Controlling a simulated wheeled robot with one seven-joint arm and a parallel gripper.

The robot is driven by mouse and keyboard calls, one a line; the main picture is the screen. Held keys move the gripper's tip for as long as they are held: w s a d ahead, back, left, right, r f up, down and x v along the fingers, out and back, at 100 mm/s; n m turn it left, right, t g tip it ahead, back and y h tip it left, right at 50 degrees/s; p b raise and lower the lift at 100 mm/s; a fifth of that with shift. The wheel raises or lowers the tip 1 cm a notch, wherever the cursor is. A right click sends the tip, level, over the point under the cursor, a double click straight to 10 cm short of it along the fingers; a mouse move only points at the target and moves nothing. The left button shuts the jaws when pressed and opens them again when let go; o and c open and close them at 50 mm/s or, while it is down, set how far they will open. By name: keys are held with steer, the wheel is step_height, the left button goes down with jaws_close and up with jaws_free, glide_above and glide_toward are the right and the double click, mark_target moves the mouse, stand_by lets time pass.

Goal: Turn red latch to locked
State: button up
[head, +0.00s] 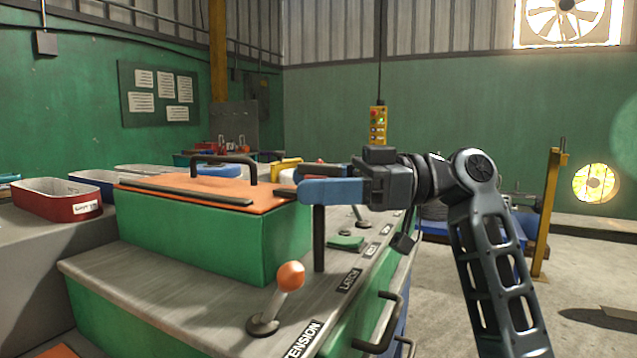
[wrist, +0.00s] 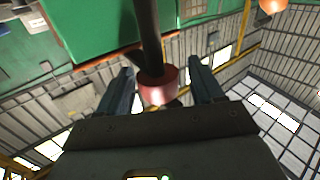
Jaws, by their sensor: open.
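The red latch shows in the wrist view as a dark shaft with a red knob (wrist: 158,87) at its end. In the head view its dark shaft (head: 319,240) stands upright by the LATCH label (head: 348,281); my gripper largely hides its top. My gripper (head: 306,183) reaches in from the right at the height of the shaft's top. In the wrist view my gripper (wrist: 160,78) is open, with one finger on each side of the red knob and a small gap visible on both sides.
An orange-knobbed lever (head: 290,275) stands in front, by the TENSION label (head: 303,340). A green box with an orange top (head: 195,240) is close on the left, with a dark handle (head: 224,160) on it. Dark rails (head: 380,325) line the console's right edge. Open floor lies right.

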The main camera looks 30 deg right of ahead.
steer(key=v, duration=0.7)
steer(key=shift+s+d, duration=0.15)
steer(key=shift+d, duration=0.25)
stand_by(0.3)
